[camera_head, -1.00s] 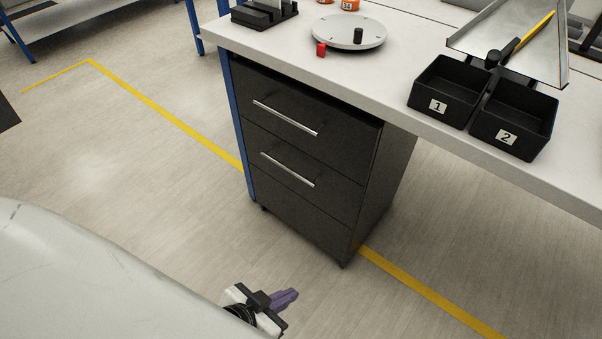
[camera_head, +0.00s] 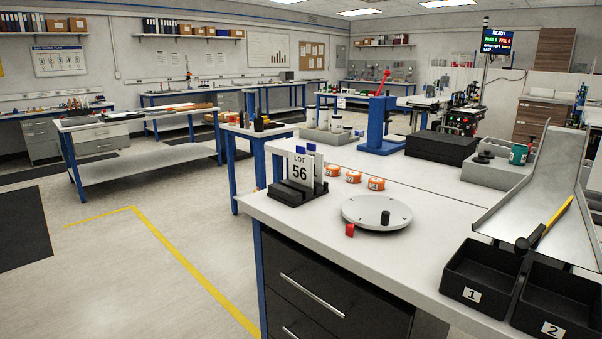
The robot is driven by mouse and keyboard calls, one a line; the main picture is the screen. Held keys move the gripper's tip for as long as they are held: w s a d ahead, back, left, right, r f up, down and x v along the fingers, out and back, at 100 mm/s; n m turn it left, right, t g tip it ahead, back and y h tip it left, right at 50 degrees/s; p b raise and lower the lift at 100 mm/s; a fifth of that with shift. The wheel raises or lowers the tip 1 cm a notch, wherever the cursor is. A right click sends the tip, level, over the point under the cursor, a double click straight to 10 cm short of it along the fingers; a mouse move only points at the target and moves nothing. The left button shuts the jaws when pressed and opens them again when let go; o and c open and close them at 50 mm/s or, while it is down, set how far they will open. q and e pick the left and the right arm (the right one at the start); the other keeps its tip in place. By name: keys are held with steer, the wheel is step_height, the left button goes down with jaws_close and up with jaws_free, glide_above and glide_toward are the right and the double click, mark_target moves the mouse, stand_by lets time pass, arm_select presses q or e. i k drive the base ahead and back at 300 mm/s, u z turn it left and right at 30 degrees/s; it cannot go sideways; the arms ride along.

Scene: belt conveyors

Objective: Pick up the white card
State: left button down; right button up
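The white card (camera_head: 300,171) reads "LOT 56". It stands upright in a black slotted holder (camera_head: 287,194) near the left corner of the workbench. Blue pieces show just above the card's top edge. Neither of my grippers shows in the head view now.
A blue press (camera_head: 380,125) stands behind.

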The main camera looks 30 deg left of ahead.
mark_target(300, 164)
steer(key=u, duration=2.6)
steer(key=i, duration=2.75)
steer(key=z, duration=3.55)
